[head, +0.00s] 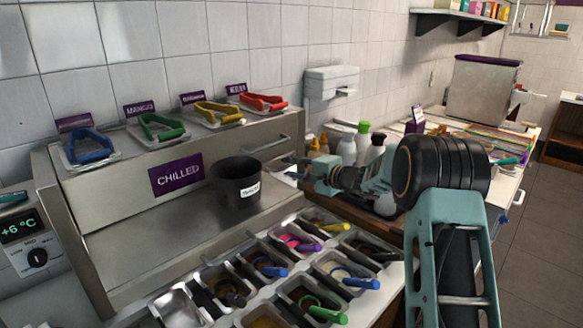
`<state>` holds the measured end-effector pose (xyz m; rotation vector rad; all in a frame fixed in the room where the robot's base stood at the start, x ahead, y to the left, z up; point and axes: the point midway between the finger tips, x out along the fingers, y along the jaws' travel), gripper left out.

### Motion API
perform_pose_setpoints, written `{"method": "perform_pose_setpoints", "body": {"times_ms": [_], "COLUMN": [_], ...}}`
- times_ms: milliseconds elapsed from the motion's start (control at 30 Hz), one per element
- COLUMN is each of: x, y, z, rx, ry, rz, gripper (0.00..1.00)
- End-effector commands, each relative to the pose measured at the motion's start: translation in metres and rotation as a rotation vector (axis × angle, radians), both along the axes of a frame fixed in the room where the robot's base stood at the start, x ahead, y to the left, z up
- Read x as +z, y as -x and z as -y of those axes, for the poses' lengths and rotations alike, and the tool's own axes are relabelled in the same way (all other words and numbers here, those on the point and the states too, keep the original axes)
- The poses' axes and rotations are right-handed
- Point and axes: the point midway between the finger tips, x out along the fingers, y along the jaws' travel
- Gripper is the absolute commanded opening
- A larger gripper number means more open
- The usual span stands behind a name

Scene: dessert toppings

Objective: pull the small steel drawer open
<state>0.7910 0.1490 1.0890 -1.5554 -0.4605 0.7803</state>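The steel unit (120,195) with a purple CHILLED sign (176,174) stands along the wall at the left. A slim steel bar handle (258,149) is on its front, right of the sign. The drawer's outline is hard to make out, but the front around the handle looks flush with the unit. My gripper (289,168) is just right of and below the handle, apart from it in the picture.
A black tub (228,190) with a white label stands on the steel ledge before the unit, left of my gripper. Topping pans (299,242) with coloured scoops lie in front. Bottles (348,149) stand behind my arm. Coloured tongs (160,127) rest on top of the unit.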

Motion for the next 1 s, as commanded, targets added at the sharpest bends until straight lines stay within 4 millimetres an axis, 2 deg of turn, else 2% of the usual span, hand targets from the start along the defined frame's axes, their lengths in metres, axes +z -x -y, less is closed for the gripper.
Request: {"method": "perform_pose_setpoints", "body": {"times_ms": [200,433,467,1000], "x": [-0.0005,-0.0003,-0.0003,-0.0028], "y": [-0.0002,0.0,0.0001,0.0051], "z": [-0.0002,-0.0001,-0.0002,0.0055], "rx": [0.0,0.0,0.0,0.0], "ry": [0.0,0.0,0.0,0.001], "rz": [0.0,0.0,0.0,-0.001], "gripper": [0.25,0.01,0.0,0.0]}}
